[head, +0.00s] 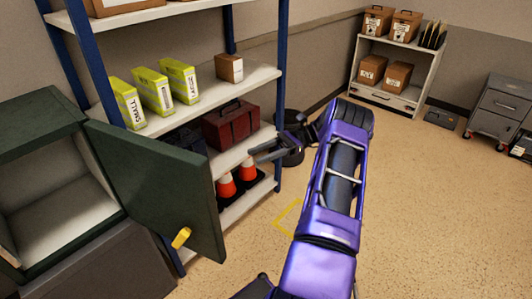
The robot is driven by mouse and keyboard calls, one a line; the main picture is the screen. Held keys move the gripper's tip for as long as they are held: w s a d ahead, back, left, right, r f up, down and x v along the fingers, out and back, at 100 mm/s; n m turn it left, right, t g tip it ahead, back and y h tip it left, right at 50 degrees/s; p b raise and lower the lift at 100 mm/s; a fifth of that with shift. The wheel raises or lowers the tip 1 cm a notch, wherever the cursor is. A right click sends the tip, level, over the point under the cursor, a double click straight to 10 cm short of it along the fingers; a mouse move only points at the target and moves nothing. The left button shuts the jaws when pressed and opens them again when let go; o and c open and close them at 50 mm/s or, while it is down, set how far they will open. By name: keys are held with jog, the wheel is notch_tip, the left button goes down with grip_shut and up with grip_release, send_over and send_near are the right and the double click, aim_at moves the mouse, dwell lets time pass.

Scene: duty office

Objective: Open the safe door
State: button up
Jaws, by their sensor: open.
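The dark green safe (35,128) is at the left edge of the head view, partly cut off by the frame. Its door (150,180) stands open, swung out to the right, and the pale inside of the safe shows with nothing visible in it. A yellow handle (181,238) sits low on the door near its free edge. My gripper (257,154) is open and empty, to the right of the door and apart from it in the picture. The gripper is in front of the blue-posted shelf.
The blue-posted shelf (205,97) behind the door holds yellow boxes (153,90), a red toolbox (231,125) and orange cones (227,187). A dark bin (290,157) stands beside it.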

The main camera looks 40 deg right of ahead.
jog(key=shift+s+d, duration=0.1)
jog(key=shift+d, duration=0.8)
